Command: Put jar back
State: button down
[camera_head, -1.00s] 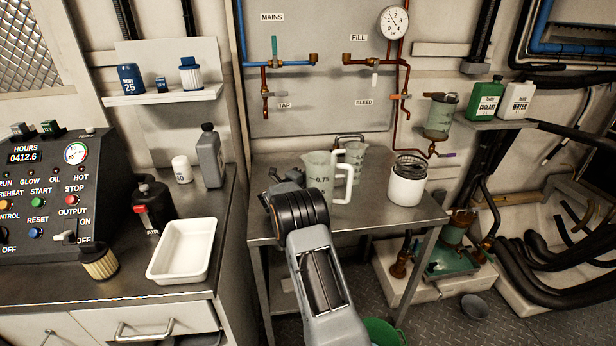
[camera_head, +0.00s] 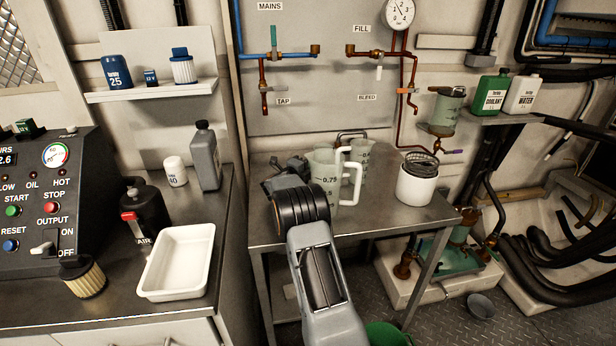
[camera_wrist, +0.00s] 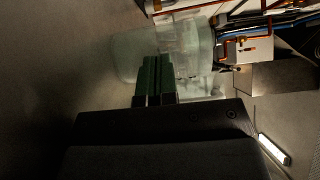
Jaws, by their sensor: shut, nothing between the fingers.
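Two translucent measuring jugs with white handles stand on the metal table: a front jug (camera_head: 325,171) marked 0.75 and a second jug (camera_head: 358,158) behind it to the right. A white pot (camera_head: 416,187) with a dark mesh basket (camera_head: 421,164) at its top stands further right. I cannot tell which vessel is the jar. My gripper lies left of the front jug in the head view, its fingertips hidden there. In the wrist view, my gripper's green fingers (camera_wrist: 157,62) are together and empty, with blurred translucent jugs (camera_wrist: 185,48) beyond them; contact cannot be judged.
The metal table (camera_head: 390,222) has bare room at its front. Copper pipes and valves (camera_head: 280,85) are on the wall behind. A greenish canister (camera_head: 446,108) hangs at right. A white tray (camera_head: 177,262) and grey bottle (camera_head: 205,160) stand on the left counter.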

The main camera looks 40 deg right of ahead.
jog(key=v, duration=1.4)
jog(key=w+a+r+n+t+y+p, duration=0.1)
jog(key=a+r+n+t+y+p, duration=0.1)
jog(key=a+r+n+t+y, duration=0.25)
jog(key=w+a+r+n+t+y+p, duration=0.25)
jog(key=r+n+t, duration=0.2)
jog(key=r, duration=0.25)
jog(key=s+a+r+n+y+p, duration=0.3)
jog(key=s+a+r+n+y, duration=0.2)
jog(key=a+n+y, duration=0.3)
jog(key=s+a+n+g+y+p, duration=0.2)
jog(key=s+a+n, duration=0.25)
jog(key=s, duration=0.25)
jog(key=s+a+n+g+y+p, duration=0.2)
jog(key=s+a+n, duration=0.1)
jog(key=s+n, duration=0.35)
jog(key=s+f+n+g+h+p, duration=0.1)
jog(key=s+n+g+p, duration=0.2)
jog(key=s, duration=1.2)
jog(key=n+g, duration=0.2)
jog(key=g, duration=0.1)
jog(key=shift+s+d+h, duration=0.3)
jog(key=shift+s+d, duration=0.05)
jog(key=shift+d, duration=0.05)
jog(key=shift+f, duration=0.1)
